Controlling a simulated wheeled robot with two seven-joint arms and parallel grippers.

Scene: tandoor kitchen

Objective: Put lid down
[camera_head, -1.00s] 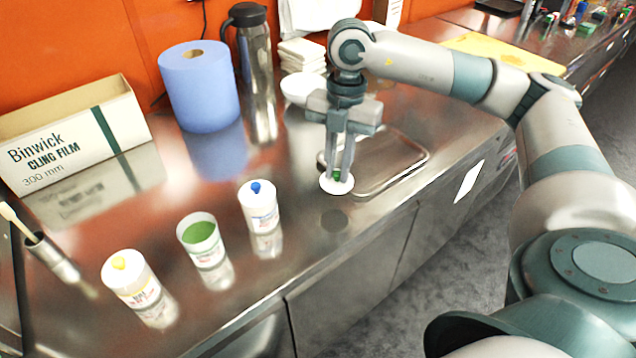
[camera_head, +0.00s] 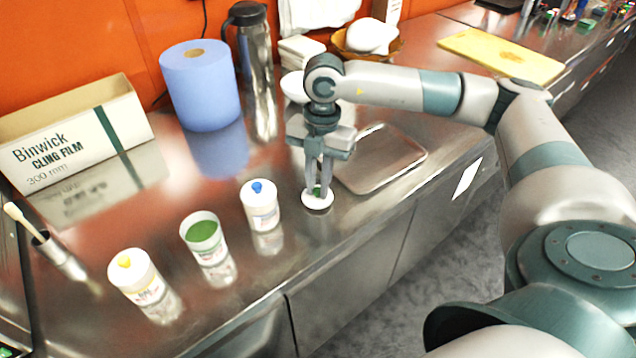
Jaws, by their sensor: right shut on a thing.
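The lid (camera_head: 317,201) is a white disc with a green knob. My right gripper (camera_head: 317,188) points down and is shut on the lid's green knob. The lid is at or very near the steel counter; I cannot tell whether it touches. An open white tub with green contents (camera_head: 203,233) stands to the left of it. A white tub with a blue knob (camera_head: 260,204) stands between them, and a white tub with a yellow knob (camera_head: 137,277) stands farther left. My left gripper is not in view.
A shallow metal tray (camera_head: 381,160) lies just right of the lid. A blue paper roll (camera_head: 200,85), a steel flask (camera_head: 256,70) and a cling film box (camera_head: 75,135) stand behind. A yellow board (camera_head: 500,55) lies at the far right. The counter's front edge is close to the lid.

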